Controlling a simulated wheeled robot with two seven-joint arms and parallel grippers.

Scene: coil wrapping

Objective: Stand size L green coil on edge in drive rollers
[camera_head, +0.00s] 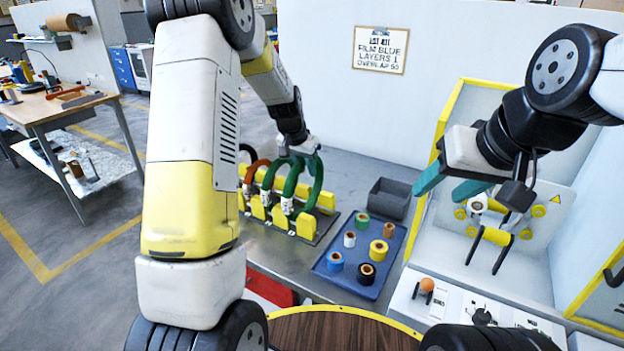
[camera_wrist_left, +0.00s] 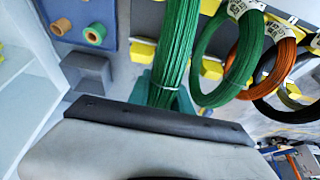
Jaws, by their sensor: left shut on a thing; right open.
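A green coil (camera_head: 317,185) stands on edge at the right end of the yellow-block rack (camera_head: 327,203). My left gripper (camera_head: 306,146) is shut on its upper part; the left wrist view shows the same coil (camera_wrist_left: 180,40) edge-on between teal fingers (camera_wrist_left: 165,92). A second green coil (camera_head: 283,185), with a white tag, stands beside it; it also shows in the left wrist view (camera_wrist_left: 203,92). Size marks are too small to read. The yellow drive rollers (camera_head: 497,236) sit in the machine at right. My right gripper (camera_head: 447,185) is open and empty in front of the machine.
An orange coil (camera_head: 250,174) and a black coil stand further left on the rack. A blue tray (camera_head: 325,262) holds several film rolls, with a grey bin (camera_head: 389,198) behind it. The machine's yellow-edged frame (camera_head: 437,150) and control panel (camera_head: 455,300) bound the right side.

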